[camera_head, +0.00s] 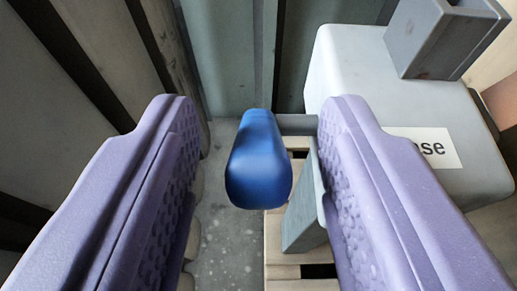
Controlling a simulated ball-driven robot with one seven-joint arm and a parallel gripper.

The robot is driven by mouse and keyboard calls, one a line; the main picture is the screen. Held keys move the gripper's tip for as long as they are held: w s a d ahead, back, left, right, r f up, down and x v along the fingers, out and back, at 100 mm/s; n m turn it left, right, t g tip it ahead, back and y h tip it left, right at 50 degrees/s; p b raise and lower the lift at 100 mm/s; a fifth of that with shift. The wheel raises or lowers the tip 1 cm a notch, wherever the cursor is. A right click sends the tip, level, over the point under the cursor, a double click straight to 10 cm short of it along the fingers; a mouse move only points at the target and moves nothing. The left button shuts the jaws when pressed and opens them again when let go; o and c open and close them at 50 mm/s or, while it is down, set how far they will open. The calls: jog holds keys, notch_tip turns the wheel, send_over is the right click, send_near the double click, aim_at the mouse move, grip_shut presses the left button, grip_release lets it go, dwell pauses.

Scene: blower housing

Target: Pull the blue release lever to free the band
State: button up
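The blue release lever (258,160) has a rounded blue handle in the middle of the head camera view. A grey bar behind it runs right toward a pale housing. My gripper (258,118) is open, with its two purple textured fingers on either side of the handle. There is a gap between the handle and each finger, wider on the left. The right finger hides part of the grey bracket (305,205) beside the handle. I cannot make out the band.
A pale rounded housing (345,75) with a partly hidden label ending in "ose" (437,148) stands at right, close to the right finger. A grey box-shaped part (440,38) sits on it. Wooden slats (290,257) lie below.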

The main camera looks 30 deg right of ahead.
jog(key=p+v, duration=0.3)
jog(key=v, duration=0.4)
jog(key=shift+s+a, duration=0.2)
jog(key=shift+s, duration=0.15)
jog(key=shift+r, duration=0.1)
